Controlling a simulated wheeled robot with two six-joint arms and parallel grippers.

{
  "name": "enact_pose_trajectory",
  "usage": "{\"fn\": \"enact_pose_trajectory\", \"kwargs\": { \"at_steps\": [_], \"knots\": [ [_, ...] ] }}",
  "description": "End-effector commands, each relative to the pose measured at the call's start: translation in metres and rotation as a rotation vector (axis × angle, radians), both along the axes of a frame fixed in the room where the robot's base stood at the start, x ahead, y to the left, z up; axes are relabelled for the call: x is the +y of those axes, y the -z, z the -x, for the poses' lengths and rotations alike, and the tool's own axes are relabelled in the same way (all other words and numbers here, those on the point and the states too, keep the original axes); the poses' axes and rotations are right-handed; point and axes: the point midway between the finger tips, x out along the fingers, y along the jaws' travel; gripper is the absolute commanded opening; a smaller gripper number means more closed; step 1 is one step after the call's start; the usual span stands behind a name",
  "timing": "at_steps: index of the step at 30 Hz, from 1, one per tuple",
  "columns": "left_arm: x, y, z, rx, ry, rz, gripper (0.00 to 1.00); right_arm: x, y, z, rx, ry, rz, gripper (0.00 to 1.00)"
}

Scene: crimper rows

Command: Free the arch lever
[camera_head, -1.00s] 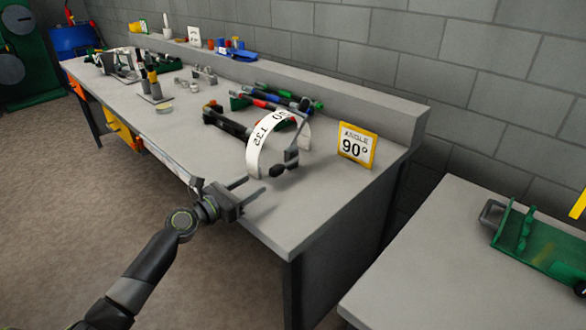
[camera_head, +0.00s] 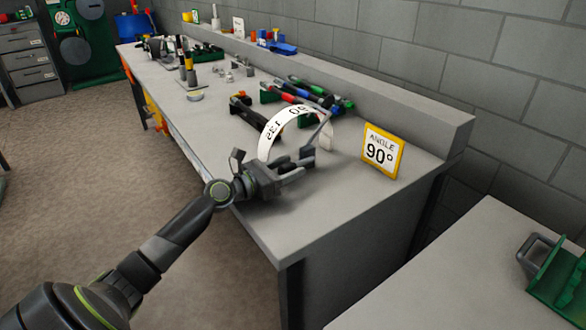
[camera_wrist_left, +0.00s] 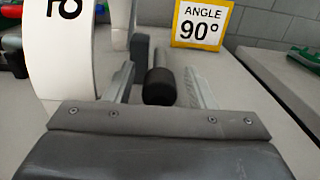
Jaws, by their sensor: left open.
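The white arch (camera_head: 272,132) with printed numbers stands on the workbench; it also shows at the left of the left wrist view (camera_wrist_left: 62,50). A thin grey lever (camera_head: 321,131) rises at the right side of the arch. A black round knob (camera_wrist_left: 159,86) shows in the left wrist view, between the two fingers of my left gripper (camera_head: 298,172). The gripper is open, with a finger on each side of the knob and visible gaps. In the head view the gripper hides the knob and the arch's near foot. My right gripper is out of view.
A yellow-framed "ANGLE 90°" sign (camera_head: 382,152) stands right of the arch. Tools with coloured handles (camera_head: 300,98) lie behind the arch. The bench front corner (camera_head: 290,225) is bare. A second table (camera_head: 470,270) stands at right with a green fixture (camera_head: 562,280).

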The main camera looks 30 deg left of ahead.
Motion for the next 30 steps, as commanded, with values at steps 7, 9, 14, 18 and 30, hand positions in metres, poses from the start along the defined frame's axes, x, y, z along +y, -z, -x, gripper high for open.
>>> {"fn": "enact_pose_trajectory", "kwargs": {
  "at_steps": [7, 9, 14, 18, 30],
  "knots": [
    [0.0001, -0.0002, 0.0001, 0.000, 0.000, 0.000, 0.48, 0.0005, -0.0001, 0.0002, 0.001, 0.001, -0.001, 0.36],
    [0.0001, -0.0001, 0.0001, 0.000, 0.000, 0.000, 0.39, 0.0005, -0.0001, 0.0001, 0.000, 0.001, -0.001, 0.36],
    [0.0001, 0.0000, 0.0001, 0.000, 0.000, 0.000, 0.18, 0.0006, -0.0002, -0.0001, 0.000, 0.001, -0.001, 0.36],
    [0.0001, 0.0001, 0.0000, 0.000, 0.000, -0.001, 0.00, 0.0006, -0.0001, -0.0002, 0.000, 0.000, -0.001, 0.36],
    [0.0002, -0.0015, -0.0001, 0.005, -0.001, -0.003, 0.00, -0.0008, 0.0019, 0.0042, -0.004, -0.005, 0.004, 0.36]
  ]
}}
